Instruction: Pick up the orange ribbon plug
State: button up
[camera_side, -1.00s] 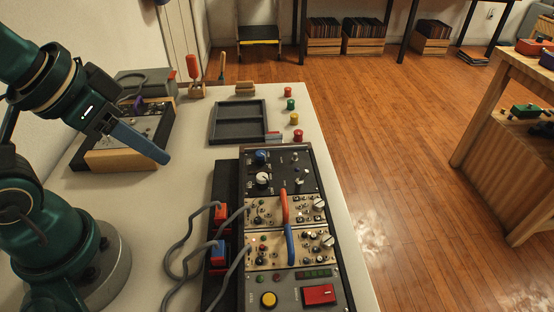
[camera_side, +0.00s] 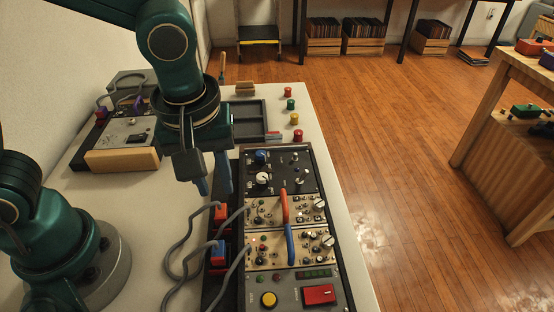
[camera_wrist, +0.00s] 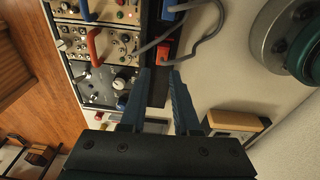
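The orange ribbon plug (camera_side: 221,212) sits upright in the dark strip (camera_side: 227,175) left of the module panel, with a grey cable running from it. It also shows in the wrist view (camera_wrist: 163,54), just beyond and roughly between my fingertips. My gripper (camera_side: 213,188) points down above the strip, behind the plug in the side view. In the wrist view my gripper (camera_wrist: 159,72) is open, with nothing between its blue fingers. A blue plug (camera_side: 217,253) with its own grey cable sits next to the orange one, nearer the side camera.
Grey cables loop over the table on the left. A dark tray (camera_side: 250,112) and several small coloured caps lie at the back. Bare table (camera_side: 130,200) lies left.

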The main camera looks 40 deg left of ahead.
aim_at(220, 211)
jog(key=shift+s+d+f, duration=0.25)
jog(key=shift+d+f, duration=0.05)
jog(key=shift+f, duration=0.35)
jog(key=shift+w+a+f, duration=0.1)
jog(key=shift+a+f, duration=0.05)
jog(key=shift+f, duration=1)
jog(key=shift+w+a+f, duration=0.1)
jog(key=shift+f, duration=1.05)
grip_shut()
